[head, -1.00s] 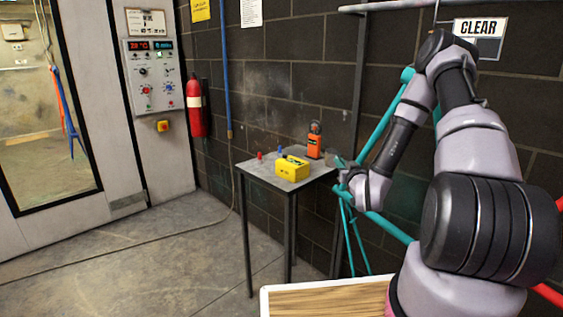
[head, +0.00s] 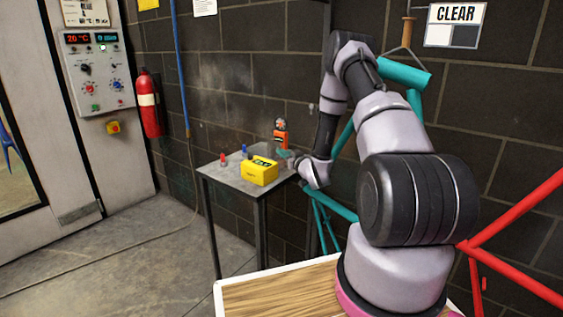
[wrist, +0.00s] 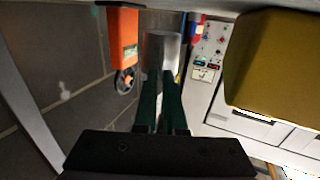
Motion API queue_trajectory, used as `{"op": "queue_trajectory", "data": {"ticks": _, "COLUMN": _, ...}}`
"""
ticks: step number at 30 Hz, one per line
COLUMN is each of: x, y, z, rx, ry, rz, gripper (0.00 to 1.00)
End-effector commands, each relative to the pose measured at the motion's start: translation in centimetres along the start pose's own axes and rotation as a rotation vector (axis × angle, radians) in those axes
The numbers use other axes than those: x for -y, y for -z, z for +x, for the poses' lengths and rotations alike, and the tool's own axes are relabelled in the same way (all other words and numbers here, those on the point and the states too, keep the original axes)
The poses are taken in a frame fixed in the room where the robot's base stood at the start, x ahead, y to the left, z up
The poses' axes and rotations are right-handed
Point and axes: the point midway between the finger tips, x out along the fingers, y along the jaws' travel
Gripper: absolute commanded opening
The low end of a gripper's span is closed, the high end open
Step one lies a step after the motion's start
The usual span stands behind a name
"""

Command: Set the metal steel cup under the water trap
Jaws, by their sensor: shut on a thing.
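My gripper (wrist: 160,80) is shut on the metal steel cup (wrist: 162,48), a shiny grey cylinder between the dark green fingers in the wrist view. In the head view my gripper (head: 289,156) is at the right end of the small grey table (head: 228,180), close to the orange device; the cup is too small and covered there to make out. I cannot tell whether the cup touches the table. A blue pipe (head: 180,70) runs down the wall and ends in a small fitting (head: 187,133) left of the table; I cannot make out for sure that this is the water trap.
The table bears a yellow box (head: 259,172), an orange device (head: 281,139), and small red (head: 222,159) and blue (head: 245,151) items. A fire extinguisher (head: 149,103) and control panel (head: 92,70) are at left. Teal (head: 403,72) and red (head: 515,215) frames are at right. A hose crosses the floor.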

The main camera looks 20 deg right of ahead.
Motion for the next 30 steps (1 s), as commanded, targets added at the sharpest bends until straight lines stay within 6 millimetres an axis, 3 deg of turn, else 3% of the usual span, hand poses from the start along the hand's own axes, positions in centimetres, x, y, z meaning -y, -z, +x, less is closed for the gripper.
{"op": "queue_trajectory", "data": {"ticks": 6, "x": 0.1, "y": -3.2, "z": 0.0, "rx": 0.002, "ry": 0.002, "rz": 0.0, "gripper": 0.0}}
{"op": "queue_trajectory", "data": {"ticks": 17, "x": 0.0, "y": -3.6, "z": 0.0, "rx": 0.001, "ry": 0.0, "rz": 0.0, "gripper": 0.0}}
{"op": "queue_trajectory", "data": {"ticks": 20, "x": 0.0, "y": -3.6, "z": 0.0, "rx": 0.0, "ry": 0.001, "rz": 0.0, "gripper": 0.38}}
{"op": "queue_trajectory", "data": {"ticks": 30, "x": 0.1, "y": -3.5, "z": 0.0, "rx": 0.0, "ry": 0.001, "rz": -0.001, "gripper": 0.38}}
